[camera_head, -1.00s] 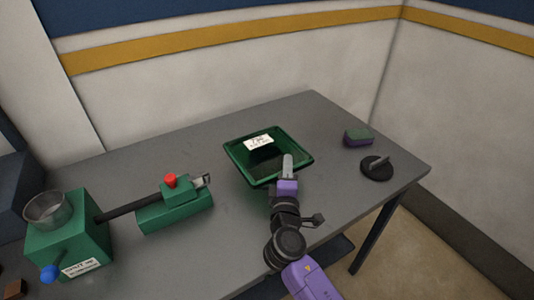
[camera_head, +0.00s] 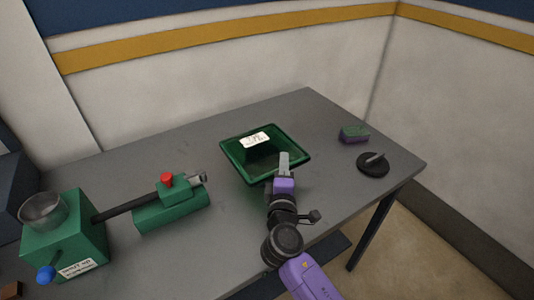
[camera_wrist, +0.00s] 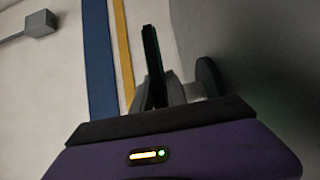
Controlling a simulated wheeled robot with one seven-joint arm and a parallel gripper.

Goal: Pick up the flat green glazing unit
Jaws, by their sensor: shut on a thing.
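The flat green glazing unit (camera_head: 233,165) is a square with a green rim, a dark middle and a white label. It shows over the middle of the grey table in the head view. My gripper (camera_head: 284,164) is at its near right edge and is shut on it. In the wrist view the unit (camera_wrist: 152,65) is a thin dark strip, seen nearly edge-on, between the fingers of my gripper (camera_wrist: 158,92). The fingers hide part of its edge. I cannot tell clearly how much gap there is beneath it.
On the table (camera_head: 330,205), a green machine (camera_head: 65,235) with a glass bowl and a green clamp block (camera_head: 172,207) with a red knob stand left. Walls close the back.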

